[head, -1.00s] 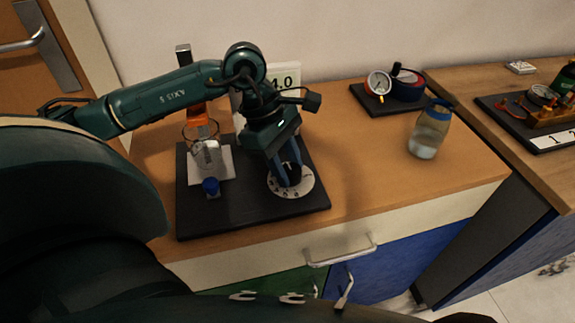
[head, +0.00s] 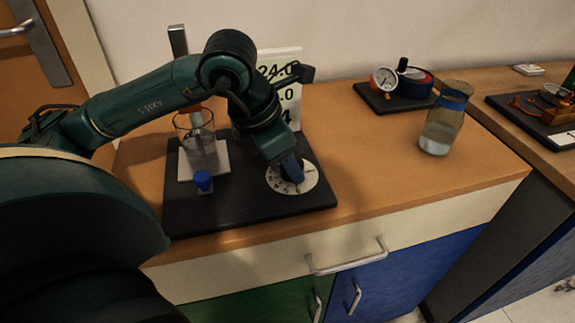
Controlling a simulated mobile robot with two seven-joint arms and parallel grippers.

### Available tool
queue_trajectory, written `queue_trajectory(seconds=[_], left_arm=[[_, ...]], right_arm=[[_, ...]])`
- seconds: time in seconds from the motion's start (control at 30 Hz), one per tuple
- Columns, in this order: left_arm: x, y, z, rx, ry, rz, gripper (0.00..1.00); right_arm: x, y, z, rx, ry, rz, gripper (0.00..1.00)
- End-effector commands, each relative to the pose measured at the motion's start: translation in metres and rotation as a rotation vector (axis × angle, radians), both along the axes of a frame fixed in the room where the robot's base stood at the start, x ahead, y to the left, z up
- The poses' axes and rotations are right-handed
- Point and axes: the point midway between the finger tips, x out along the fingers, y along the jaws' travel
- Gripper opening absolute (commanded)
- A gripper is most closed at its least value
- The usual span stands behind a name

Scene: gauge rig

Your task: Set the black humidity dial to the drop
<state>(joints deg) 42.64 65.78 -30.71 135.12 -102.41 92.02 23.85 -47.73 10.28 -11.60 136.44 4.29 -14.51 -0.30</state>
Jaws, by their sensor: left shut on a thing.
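The black humidity dial (head: 298,172) sits on a round white scale plate (head: 309,182) with dark marks, at the right of a black board (head: 240,211). My left gripper (head: 291,175) points down at the dial from above and is shut on it. The gripper and wrist hide most of the dial, and I cannot read where it points or make out the drop mark. My right gripper is not in view.
On the board stand a glass beaker (head: 196,147) on a white pad and a blue knob (head: 203,180). A sign with numbers (head: 291,75) stands behind. A jar (head: 442,125) and a gauge set (head: 384,78) stand to the right. The counter between is clear.

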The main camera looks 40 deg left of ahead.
Motion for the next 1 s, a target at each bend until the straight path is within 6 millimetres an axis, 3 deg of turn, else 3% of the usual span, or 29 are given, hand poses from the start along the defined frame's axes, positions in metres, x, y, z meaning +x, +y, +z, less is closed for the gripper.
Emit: queue_trajectory(seconds=[0.5,1.0], left_arm=[[-0.001,-0.003,0.000,0.000,-0.003,0.412,0.13],[-0.001,-0.004,0.001,0.000,0.001,0.548,0.13]], right_arm=[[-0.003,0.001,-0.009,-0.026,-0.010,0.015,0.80],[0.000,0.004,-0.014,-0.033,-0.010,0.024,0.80]])
